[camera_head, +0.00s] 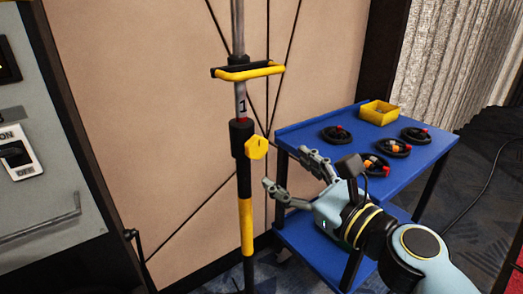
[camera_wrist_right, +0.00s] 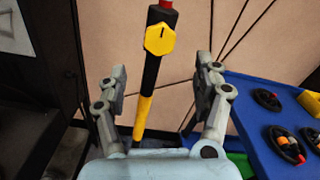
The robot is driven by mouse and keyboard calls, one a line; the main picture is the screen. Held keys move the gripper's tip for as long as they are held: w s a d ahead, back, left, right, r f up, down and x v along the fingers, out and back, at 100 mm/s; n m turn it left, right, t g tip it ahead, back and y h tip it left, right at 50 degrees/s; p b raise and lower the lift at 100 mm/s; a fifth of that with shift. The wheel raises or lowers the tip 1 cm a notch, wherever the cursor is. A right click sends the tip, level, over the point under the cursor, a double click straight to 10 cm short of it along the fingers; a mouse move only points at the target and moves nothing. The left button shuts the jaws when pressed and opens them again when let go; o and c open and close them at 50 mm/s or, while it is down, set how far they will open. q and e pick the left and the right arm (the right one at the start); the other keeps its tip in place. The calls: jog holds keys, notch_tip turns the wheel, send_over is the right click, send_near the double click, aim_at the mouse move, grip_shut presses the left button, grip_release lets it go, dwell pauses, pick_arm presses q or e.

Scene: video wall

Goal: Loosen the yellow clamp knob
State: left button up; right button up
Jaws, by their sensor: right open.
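The yellow clamp knob (camera_head: 256,147) is six-sided and sits on the black collar of an upright pole (camera_head: 246,223) with a yellow lower section. In the right wrist view the knob (camera_wrist_right: 160,39) shows face on with a dark mark, above and between my fingers. My right gripper (camera_head: 290,172) is open and empty, to the right of the pole and a little below the knob, apart from it. Its two fingers also show in the right wrist view (camera_wrist_right: 162,84), spread on both sides of the pole. My left gripper is not in view.
A blue cart (camera_head: 346,148) stands right of the pole, with several black cable coils and a yellow bin (camera_head: 379,112) on top. A yellow and black handle (camera_head: 250,73) crosses the pole above the knob. A grey cabinet with a switch (camera_head: 15,154) stands left.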

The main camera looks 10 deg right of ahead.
aim_at(260, 152)
jog(key=x, duration=0.8)
jog(key=shift+w+a+f, duration=0.1)
jog(key=shift+w+a, duration=0.1)
jog(key=shift+w, duration=0.3)
jog(key=c, duration=1.2)
